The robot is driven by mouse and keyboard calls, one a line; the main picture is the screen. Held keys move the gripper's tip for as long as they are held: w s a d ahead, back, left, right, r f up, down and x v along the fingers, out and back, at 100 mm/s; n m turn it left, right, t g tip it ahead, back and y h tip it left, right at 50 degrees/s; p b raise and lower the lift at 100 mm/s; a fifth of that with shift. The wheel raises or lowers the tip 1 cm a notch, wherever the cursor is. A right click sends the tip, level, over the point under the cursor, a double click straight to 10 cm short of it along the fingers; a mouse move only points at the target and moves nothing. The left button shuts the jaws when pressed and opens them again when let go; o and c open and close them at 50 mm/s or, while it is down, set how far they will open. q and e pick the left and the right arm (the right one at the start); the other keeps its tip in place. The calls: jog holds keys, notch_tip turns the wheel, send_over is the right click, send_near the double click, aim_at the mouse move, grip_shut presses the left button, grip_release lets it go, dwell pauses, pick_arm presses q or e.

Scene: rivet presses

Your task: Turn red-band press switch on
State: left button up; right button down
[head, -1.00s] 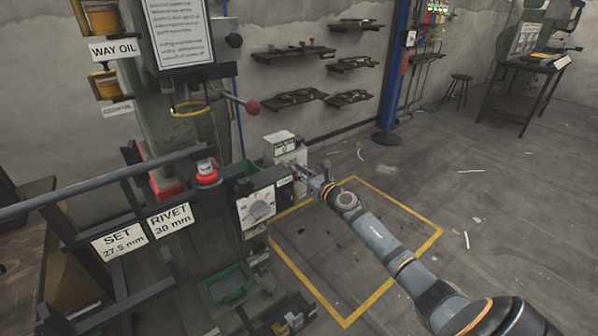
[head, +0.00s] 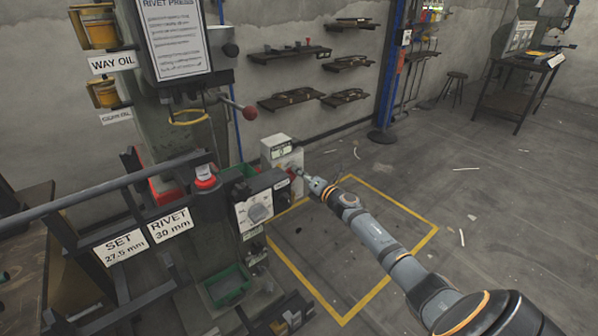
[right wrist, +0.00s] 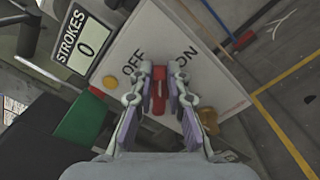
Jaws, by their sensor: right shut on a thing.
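The switch is a red handle (right wrist: 158,92) on a pale panel (right wrist: 150,40) in the right wrist view. Its upper end lies between the printed words OFF and ON; I cannot tell its exact setting. My right gripper (right wrist: 159,88) is shut on the red handle, one finger on each side. A red band (head: 163,188) shows low on the press column. My left gripper is not in view.
A STROKES counter (right wrist: 83,45) reading 0 and a yellow button sit beside the switch. The yellow-outlined floor area (head: 350,250) is largely clear.

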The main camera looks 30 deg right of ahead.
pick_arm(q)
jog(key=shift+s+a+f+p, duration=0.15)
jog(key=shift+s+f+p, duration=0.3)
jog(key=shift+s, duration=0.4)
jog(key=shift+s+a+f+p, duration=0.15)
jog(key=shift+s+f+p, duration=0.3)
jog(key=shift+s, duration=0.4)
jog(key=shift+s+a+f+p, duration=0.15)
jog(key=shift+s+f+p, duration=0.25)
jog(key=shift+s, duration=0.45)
pick_arm(e)
jog(key=shift+d+f+m, duration=0.1)
jog(key=shift+f+m, duration=0.15)
jog(key=shift+m, duration=1.05)
jog(key=shift+d+f+m, duration=0.1)
jog(key=shift+f+m, duration=0.2)
jog(key=shift+m, duration=1)
jog(key=shift+d+f+m, duration=0.1)
jog(key=shift+f+m, duration=0.15)
jog(key=shift+m, duration=1.05)
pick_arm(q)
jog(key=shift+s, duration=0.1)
pick_arm(e)
jog(key=c, duration=1.3)
grip_release()
jog(key=s, duration=0.8)
jog(key=s+d, duration=0.1)
jog(key=s, duration=0.3)
